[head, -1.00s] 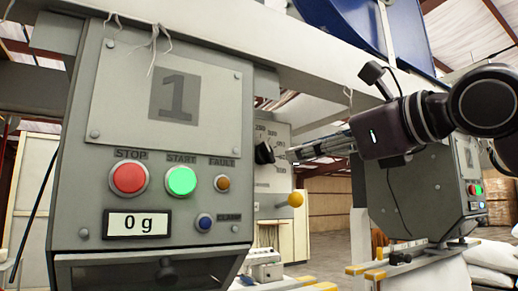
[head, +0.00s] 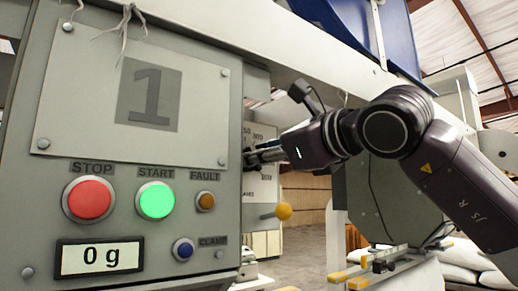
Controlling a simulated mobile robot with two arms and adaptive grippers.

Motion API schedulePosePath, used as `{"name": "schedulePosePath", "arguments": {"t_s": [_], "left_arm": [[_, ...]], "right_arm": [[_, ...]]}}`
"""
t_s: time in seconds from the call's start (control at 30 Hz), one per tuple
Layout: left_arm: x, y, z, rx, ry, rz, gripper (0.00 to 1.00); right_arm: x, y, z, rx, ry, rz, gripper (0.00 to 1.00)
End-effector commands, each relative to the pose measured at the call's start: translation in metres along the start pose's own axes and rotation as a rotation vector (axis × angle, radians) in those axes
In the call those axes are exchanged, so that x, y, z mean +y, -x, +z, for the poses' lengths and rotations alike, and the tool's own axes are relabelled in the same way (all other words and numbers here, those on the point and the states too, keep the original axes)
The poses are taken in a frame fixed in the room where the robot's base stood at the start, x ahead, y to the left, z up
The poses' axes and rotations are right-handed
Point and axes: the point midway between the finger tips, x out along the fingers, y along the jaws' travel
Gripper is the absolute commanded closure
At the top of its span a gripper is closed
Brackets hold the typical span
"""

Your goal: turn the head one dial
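The dial's grey panel (head: 262,133) with small printed markings shows just right of the big head one control box (head: 150,140). The black dial knob (head: 248,158) shows only as a dark bit at the box's right edge; its pointing direction is hidden. My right gripper (head: 259,156) reaches in from the right, its fingertips at or very near the knob. The fingers are small and dark, and I cannot tell whether they grip it. My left gripper is not in view.
The control box has a red stop button (head: 89,197), a lit green start button (head: 156,201), a fault lamp (head: 205,201), a blue clamp button (head: 183,249) and a display (head: 99,258) reading 0 g. A yellow ball-ended lever (head: 283,211) sticks out below my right gripper.

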Motion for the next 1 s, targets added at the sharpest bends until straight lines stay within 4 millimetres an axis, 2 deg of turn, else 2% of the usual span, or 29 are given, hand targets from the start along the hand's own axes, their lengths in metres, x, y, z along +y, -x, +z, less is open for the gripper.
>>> {"name": "schedulePosePath", "arguments": {"t_s": [0.07, 0.17, 0.4, 0.77, 1.0], "left_arm": [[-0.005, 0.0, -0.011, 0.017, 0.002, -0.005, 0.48], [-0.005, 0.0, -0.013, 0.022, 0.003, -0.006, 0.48], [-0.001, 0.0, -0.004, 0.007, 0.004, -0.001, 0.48], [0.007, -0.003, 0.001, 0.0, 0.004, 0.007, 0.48], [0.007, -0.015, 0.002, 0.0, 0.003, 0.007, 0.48]], "right_arm": [[0.0, 0.0, 0.0, 0.0, 0.0, 0.0, 0.74], [0.0, 0.0, -0.001, 0.0, 0.0, 0.0, 0.74], [0.0, 0.0, 0.0, 0.0, 0.0, 0.001, 0.99], [0.001, 0.0, -0.001, -0.001, -0.016, 0.001, 1.0], [0.001, 0.0, -0.002, -0.001, -0.114, 0.001, 1.0]]}}
